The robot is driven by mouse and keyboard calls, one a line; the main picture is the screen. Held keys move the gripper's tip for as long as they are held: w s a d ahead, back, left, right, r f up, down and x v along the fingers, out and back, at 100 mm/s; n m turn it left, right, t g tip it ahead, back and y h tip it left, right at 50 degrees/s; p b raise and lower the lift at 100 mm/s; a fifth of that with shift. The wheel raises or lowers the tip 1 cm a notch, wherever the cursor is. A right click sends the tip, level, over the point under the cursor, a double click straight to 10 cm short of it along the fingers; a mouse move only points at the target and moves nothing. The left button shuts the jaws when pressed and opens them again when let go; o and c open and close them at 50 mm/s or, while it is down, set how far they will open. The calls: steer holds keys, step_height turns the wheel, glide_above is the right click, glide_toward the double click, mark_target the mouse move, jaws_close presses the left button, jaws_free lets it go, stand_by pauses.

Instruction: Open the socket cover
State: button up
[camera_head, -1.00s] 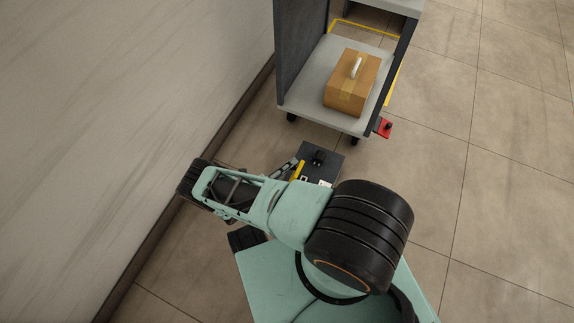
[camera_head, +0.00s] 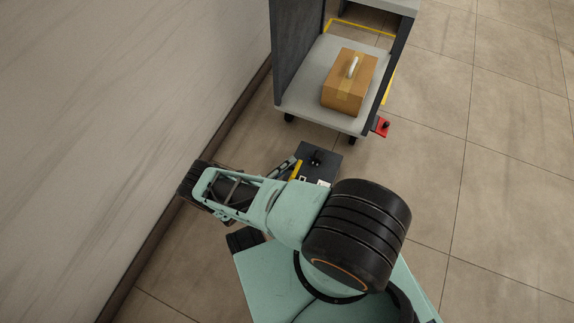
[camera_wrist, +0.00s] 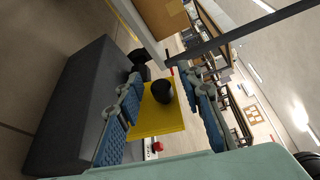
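The socket cover appears to be the yellow panel (camera_wrist: 155,123) with a round black knob (camera_wrist: 163,92), on a dark grey box (camera_wrist: 70,105) in the wrist view. In the head view the box (camera_head: 325,166) stands beyond my arm, and only a yellow strip (camera_head: 296,171) shows at its left side. My gripper (camera_wrist: 168,108) is open, with one blue-padded finger on each side of the knob in the picture. I cannot tell whether the fingers touch the knob or panel. In the head view my arm hides part of the box.
A cart (camera_head: 294,104) carrying a cardboard box (camera_head: 348,82) with a white handle stands behind the grey box. A red part (camera_head: 381,127) sticks out at its right. A wall (camera_head: 120,120) runs along the left. The floor at right is clear. A red button (camera_wrist: 157,147) sits near the panel.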

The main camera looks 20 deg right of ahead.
steer(key=shift+a, duration=0.1)
steer(key=v, duration=1.1)
steer(key=shift+s+a, duration=0.2)
steer(key=shift+a, duration=0.15)
steer(key=shift+c, duration=0.6)
